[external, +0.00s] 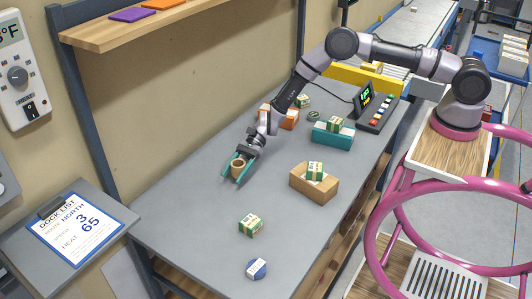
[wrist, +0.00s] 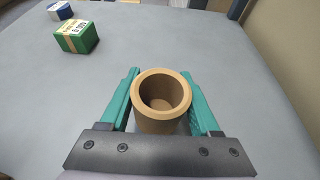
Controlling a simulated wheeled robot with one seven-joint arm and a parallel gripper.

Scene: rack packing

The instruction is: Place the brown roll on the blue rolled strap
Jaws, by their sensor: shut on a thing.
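The brown roll (external: 238,168) is between the teal fingers of my gripper (external: 238,174), over the grey table left of its middle. In the wrist view the brown roll (wrist: 161,100) is upright with its open end up, and the fingers of my gripper (wrist: 162,90) are shut on its sides. I cannot tell whether its bottom touches the table. The blue rolled strap (external: 257,269), blue with a white band, lies at the near end of the table. It also shows at the top left of the wrist view (wrist: 60,10).
A green and white box (external: 251,225) stands between my gripper and the strap; it also shows in the wrist view (wrist: 76,36). A cardboard box (external: 300,184), a teal box (external: 325,137) and an orange box (external: 264,110) stand farther right and back. The table's left side is clear.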

